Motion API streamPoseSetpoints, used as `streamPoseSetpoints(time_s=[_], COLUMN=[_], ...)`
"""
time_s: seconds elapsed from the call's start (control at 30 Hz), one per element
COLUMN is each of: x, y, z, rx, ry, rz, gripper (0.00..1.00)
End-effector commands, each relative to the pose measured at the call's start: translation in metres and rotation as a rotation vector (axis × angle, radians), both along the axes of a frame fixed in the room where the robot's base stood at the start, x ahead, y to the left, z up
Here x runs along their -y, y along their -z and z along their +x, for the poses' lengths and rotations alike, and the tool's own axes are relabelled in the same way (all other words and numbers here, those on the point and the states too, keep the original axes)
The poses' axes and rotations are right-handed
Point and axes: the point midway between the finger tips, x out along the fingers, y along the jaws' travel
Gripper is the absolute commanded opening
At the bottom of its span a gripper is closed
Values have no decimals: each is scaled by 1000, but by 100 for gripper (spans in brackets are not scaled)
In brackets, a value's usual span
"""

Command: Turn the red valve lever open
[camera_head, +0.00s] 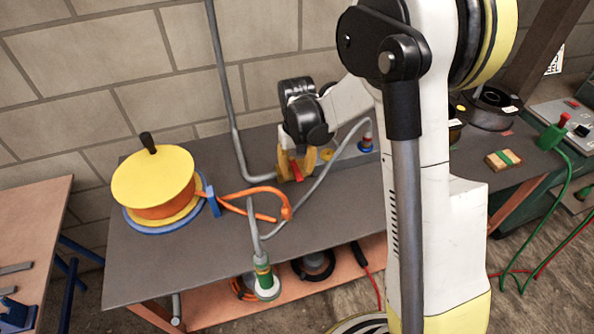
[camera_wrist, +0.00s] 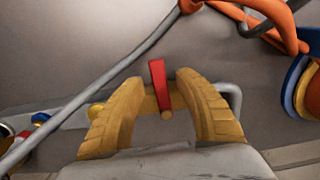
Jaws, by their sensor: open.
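The red valve lever (camera_wrist: 160,87) stands upright in the wrist view, between the two yellow fingers of my gripper (camera_wrist: 165,90). A small yellow-brown knob sits at its lower end. The fingers are open on either side of the lever, with gaps showing on both sides. In the head view the lever (camera_head: 296,171) is a small red piece beside my gripper (camera_head: 294,163), low over the grey table at the wall. My arm hides part of the valve and pipe there.
A grey pipe (camera_head: 223,90) comes down the wall to the table (camera_head: 180,268). A yellow and orange reel (camera_head: 153,182) stands at left, with an orange cable (camera_head: 262,190) near it. A grey hose (camera_head: 318,187) crosses the table close to my gripper. A wooden block (camera_head: 503,160) lies at right.

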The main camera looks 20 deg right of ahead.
Motion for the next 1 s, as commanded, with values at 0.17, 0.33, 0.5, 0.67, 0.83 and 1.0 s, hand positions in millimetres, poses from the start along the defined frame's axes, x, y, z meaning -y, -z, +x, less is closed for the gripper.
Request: streamPoseSetpoints(time_s=[0.17,0.33,0.5,0.67,0.83,1.0], x=[0,0,0,0,-2,-6], y=[0,-1,0,0,0,1], z=[0,0,0,0,-1,0], rx=[0,0,0,0,-1,-1], ry=[0,0,0,2,25,99], rz=[0,0,0,0,0,0], gripper=[29,0,0,0,0,0])
